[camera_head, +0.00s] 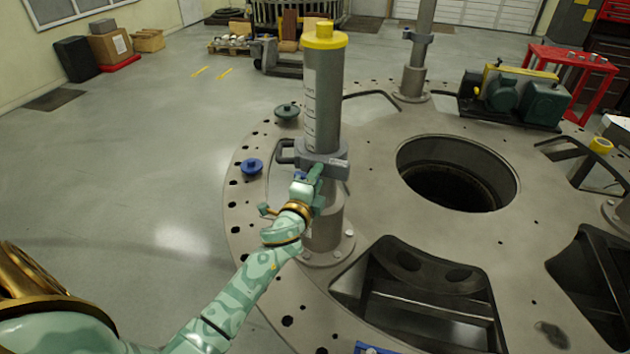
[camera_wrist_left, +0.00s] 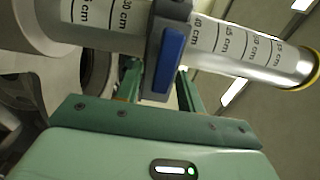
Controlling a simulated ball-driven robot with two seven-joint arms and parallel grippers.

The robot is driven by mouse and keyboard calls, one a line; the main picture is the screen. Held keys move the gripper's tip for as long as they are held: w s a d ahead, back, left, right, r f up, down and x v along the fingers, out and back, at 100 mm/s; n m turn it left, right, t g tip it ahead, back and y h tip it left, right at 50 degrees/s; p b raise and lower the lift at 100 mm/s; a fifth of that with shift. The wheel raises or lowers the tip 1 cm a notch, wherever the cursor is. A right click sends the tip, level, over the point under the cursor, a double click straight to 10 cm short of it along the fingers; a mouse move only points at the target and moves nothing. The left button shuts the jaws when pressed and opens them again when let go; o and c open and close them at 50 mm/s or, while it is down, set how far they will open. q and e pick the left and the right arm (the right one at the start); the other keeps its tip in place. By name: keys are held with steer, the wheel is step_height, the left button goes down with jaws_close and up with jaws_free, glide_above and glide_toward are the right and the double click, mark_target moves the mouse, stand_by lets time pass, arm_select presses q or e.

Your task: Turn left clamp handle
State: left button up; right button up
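A grey clamp (camera_head: 332,166) sits around an upright grey post (camera_head: 322,110) with a scale and a yellow cap (camera_head: 325,38). A dark loop grip sticks out from the clamp's left side. In the left wrist view the clamp's blue handle (camera_wrist_left: 168,62) lies between the two green fingers of my left gripper (camera_wrist_left: 160,85). Small gaps show beside the handle, so the fingers look open around it. My right gripper is not in view.
The post stands on a round metal turret plate (camera_head: 375,215) with a large round hole (camera_head: 455,175). A blue knob (camera_head: 251,167) and a dark green knob (camera_head: 287,111) are at the plate's left edge. Another clamped post (camera_head: 416,60) stands behind.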

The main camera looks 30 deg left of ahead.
arm_select(q)
steer(key=s+d+b, duration=0.2)
steer(key=s, duration=1.4)
steer(key=shift+d, duration=0.35)
steer(key=shift+s, duration=0.1)
